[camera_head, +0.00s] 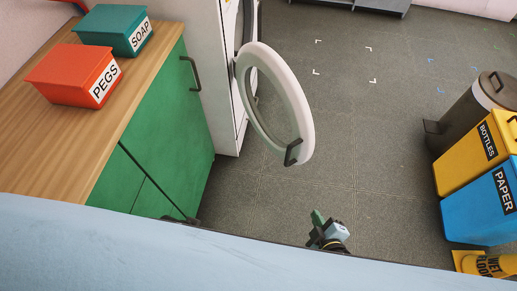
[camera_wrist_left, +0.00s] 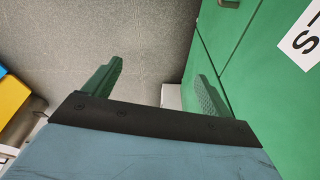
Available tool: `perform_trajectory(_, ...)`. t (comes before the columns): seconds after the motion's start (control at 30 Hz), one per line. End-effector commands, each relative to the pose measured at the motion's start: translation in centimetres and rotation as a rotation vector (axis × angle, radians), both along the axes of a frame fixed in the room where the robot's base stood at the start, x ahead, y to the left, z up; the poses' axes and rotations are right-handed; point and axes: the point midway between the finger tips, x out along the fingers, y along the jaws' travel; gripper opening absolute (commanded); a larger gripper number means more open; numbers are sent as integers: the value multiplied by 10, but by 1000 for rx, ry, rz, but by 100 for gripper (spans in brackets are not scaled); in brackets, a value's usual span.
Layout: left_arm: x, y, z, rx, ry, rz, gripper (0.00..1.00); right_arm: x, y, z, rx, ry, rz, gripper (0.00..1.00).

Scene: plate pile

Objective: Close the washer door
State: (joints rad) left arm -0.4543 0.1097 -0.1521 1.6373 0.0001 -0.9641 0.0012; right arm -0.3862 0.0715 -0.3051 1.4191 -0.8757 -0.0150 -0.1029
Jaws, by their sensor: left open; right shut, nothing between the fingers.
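The washer (camera_head: 213,65) is a white machine beyond the green cabinet in the head view. Its round white door (camera_head: 303,105) stands open, swung out to the right over the floor. A dark handle (camera_head: 293,152) sits on the door's lower edge. My right gripper (camera_head: 318,216) is shut and empty, below and slightly right of the door, apart from it. My left gripper (camera_wrist_left: 160,82) shows in the left wrist view with its two green fingers spread and nothing between them, near the green cabinet front. The washer door is not in that view.
The green cabinet (camera_head: 165,130) with a wooden top stands at left, holding the PEGS box (camera_head: 68,78) and SOAP box (camera_head: 112,28). At right are a dark bin (camera_head: 465,115), a yellow BOTTLES bin (camera_head: 470,155), a blue PAPER bin (camera_head: 475,215) and a wet-floor sign (camera_head: 485,264). Open floor lies between.

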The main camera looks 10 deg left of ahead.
Motion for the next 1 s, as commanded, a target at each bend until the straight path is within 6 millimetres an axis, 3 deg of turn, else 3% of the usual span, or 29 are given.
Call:
perform_trajectory(0.1, 18, -2, 16, -2, -33, 4, 84, 28, 28, 32, -85, -231, 132, 0)
perform_trajectory(0.2, 23, -1, 39, -1, -53, 6, 84, 39, 47, 67, -167, -404, 218, 0)
perform_trajectory(0.43, 21, 0, 81, 0, -82, 10, 84, 44, 69, 127, -316, -673, 321, 0)
perform_trajectory(0.67, 18, 1, 93, 3, -84, 11, 84, 49, 76, 148, -365, -746, 342, 0)
perform_trajectory(1.0, 23, 7, 70, 17, -72, 9, 84, 104, 106, 149, -362, -746, 340, 0)
